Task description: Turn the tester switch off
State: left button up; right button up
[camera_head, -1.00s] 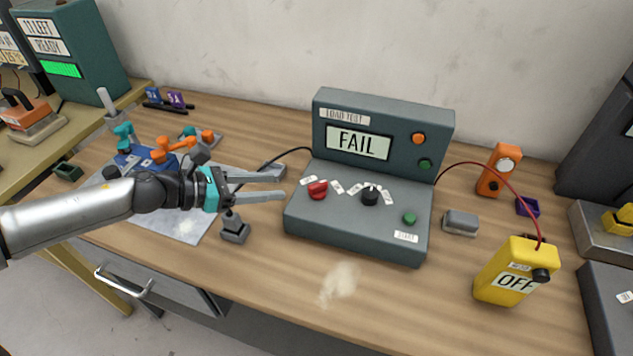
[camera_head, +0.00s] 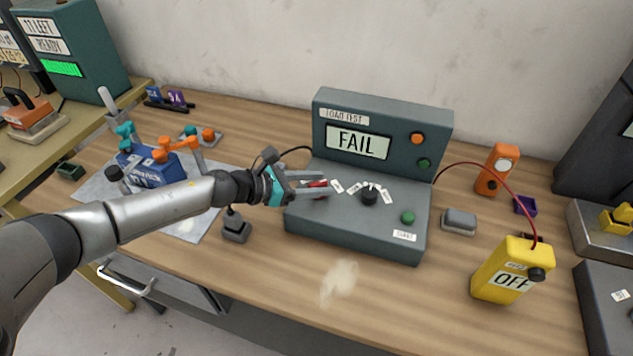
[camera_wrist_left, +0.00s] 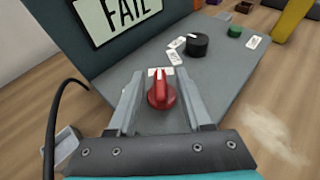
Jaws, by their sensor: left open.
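The load tester (camera_head: 360,225) is a grey box on the wooden bench, with an upright panel whose screen (camera_head: 358,143) reads FAIL. Its red rotary switch (camera_wrist_left: 162,92) sits between the two open fingers of my left gripper (camera_wrist_left: 160,95) in the left wrist view. The fingers stand on either side of the knob, and I cannot tell whether they touch it. In the head view my left gripper (camera_head: 322,186) reaches over the tester's left side and mostly hides the red switch (camera_head: 317,183). My right gripper is not in view.
A black knob (camera_head: 370,196) and a green START button (camera_head: 407,217) are on the tester's deck. A yellow box (camera_head: 508,271) marked OFF, with a red cable, stands at the right. A small grey block (camera_head: 459,221) lies nearby. The front bench strip is mostly clear.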

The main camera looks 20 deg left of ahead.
pick_arm(q)
jog(key=shift+c, duration=0.2)
grip_shut()
dwell(0.4)
